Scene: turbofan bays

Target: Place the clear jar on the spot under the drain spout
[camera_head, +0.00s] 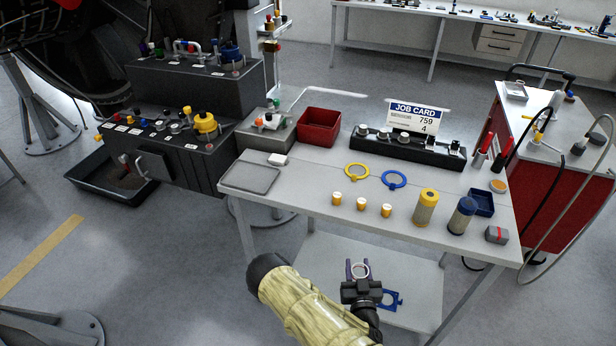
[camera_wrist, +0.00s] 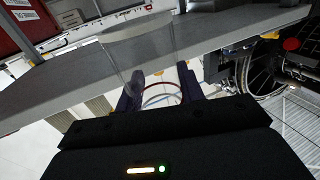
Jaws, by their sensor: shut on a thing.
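My gripper (camera_head: 358,268) is in front of the cart, low over its lower shelf in the head view. Its dark fingers are shut on the clear jar (camera_head: 361,271), whose round rim shows between them. In the wrist view the jar (camera_wrist: 140,50) is a see-through cylinder between the fingers (camera_wrist: 160,92); its outline is faint and its contents cannot be told. At the left, a dark unit (camera_head: 160,165) has a small spout-like fitting (camera_head: 125,160) on its front, above a black tray (camera_head: 82,182). A brownish round patch (camera_head: 127,180) shows in the tray. My gripper is well right of it.
The cart top (camera_head: 310,188) holds a red bin (camera_head: 319,127), yellow and blue rings, several small orange-and-white cups and two filter cylinders (camera_head: 425,208). A blue piece (camera_head: 391,300) lies on the lower shelf. Open floor (camera_head: 150,265) lies between the cart and the tray.

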